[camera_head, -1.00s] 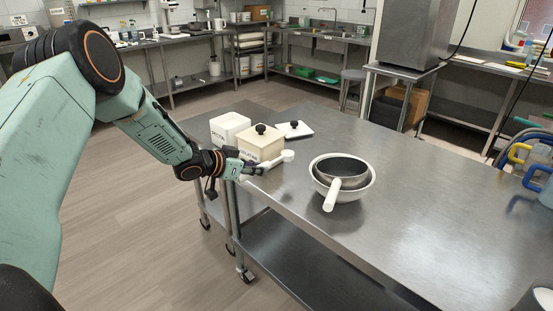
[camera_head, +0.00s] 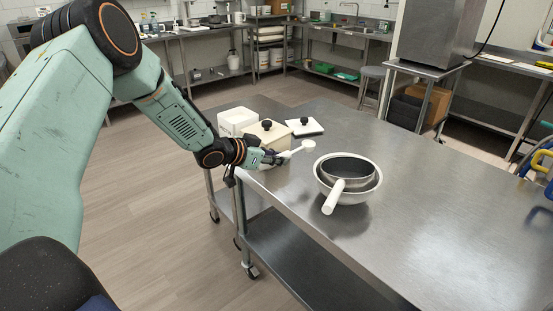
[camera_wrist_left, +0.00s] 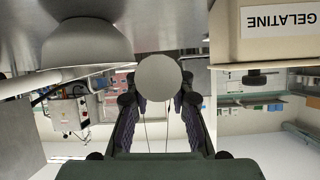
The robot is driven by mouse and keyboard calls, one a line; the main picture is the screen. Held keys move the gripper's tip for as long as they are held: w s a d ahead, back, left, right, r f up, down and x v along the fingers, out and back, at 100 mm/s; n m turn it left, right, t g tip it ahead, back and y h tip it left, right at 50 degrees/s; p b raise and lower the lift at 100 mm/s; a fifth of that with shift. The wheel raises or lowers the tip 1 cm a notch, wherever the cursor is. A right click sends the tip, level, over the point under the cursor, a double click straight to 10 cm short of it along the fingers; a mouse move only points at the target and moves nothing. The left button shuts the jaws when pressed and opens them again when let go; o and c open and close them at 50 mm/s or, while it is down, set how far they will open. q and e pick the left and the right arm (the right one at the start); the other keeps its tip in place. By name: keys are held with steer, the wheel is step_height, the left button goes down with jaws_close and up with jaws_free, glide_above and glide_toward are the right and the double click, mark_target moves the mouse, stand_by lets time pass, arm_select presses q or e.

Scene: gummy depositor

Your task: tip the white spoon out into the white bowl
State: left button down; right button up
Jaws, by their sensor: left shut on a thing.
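My left gripper (camera_head: 272,158) is shut on the handle of the white spoon (camera_head: 309,144). The spoon's cup points right, toward the bowl, and appears above the table. In the left wrist view the cup shows as a pale round shape (camera_wrist_left: 158,78) beyond the fingers (camera_wrist_left: 157,115). Its contents are hidden. The white bowl (camera_head: 374,190) stands on the steel table, right of the spoon and apart from it. A dark-inside pan (camera_head: 350,168) with a white handle (camera_head: 333,197) sits in the bowl. The bowl also shows in the left wrist view (camera_wrist_left: 85,45). My right gripper is not in view.
A cream gelatine box (camera_head: 268,135) with a black knob stands close behind my gripper. The steel table (camera_head: 440,205) is clear to the right of the bowl.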

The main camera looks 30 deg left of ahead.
arm_select(q)
steer(key=shift+f, duration=0.15)
steer(key=shift+w+d+m, duration=0.1)
steer(key=shift+d+m, duration=0.1)
steer(key=shift+m, duration=0.1)
steer(key=d, duration=0.1)
steer(key=s+d+r+m+y, duration=0.1)
steer(key=s+d+t+y, duration=0.1)
steer(key=shift+d+r+m+b, duration=0.25)
steer(key=shift+d+m+b, duration=0.05)
steer(key=shift+d+m, duration=0.1)
stand_by(0.7)
